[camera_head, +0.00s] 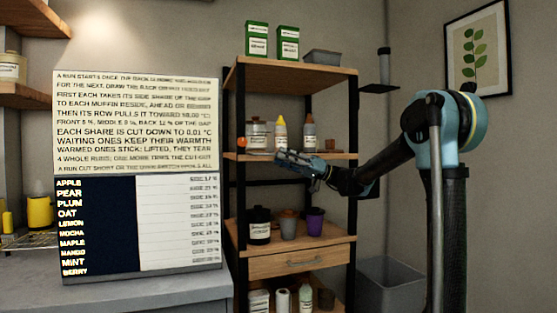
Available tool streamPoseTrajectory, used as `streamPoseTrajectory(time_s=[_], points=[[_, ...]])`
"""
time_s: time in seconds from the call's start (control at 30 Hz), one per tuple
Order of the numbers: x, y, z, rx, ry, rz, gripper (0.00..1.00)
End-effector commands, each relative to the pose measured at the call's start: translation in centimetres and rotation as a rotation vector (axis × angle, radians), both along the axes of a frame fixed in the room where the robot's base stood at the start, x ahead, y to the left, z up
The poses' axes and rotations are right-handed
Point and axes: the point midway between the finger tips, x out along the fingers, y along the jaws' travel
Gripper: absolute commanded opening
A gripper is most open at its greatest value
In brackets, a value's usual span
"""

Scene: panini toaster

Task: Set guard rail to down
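I cannot make out anything that is clearly a guard rail in the head view. My gripper (281,157) is at the end of my arm, which reaches left from the right side of the picture. It is in front of the shelf unit (240,190), at about the height of its middle shelf. The gripper is small and seen from the side, so the gap between its fingers is unclear. I see nothing held in it.
The shelf unit holds jars, bottles, cups, green boxes and a drawer (300,262). A large text board (137,130) stands on the grey counter (170,292). A yellow container (40,212) and a wire rack (30,240) are at the left. A grey bin (391,286) is at lower right.

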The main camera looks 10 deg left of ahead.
Motion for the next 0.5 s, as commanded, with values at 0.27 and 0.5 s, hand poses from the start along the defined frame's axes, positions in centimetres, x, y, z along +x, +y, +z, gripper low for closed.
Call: streamPoseTrajectory(time_s=[0.27,0.5], points=[[1.8,-4.9,-1.9,0.0,0.0,-0.004,0.28],[2.8,-7.7,-3.1,0.0,0.001,-0.001,0.28]])
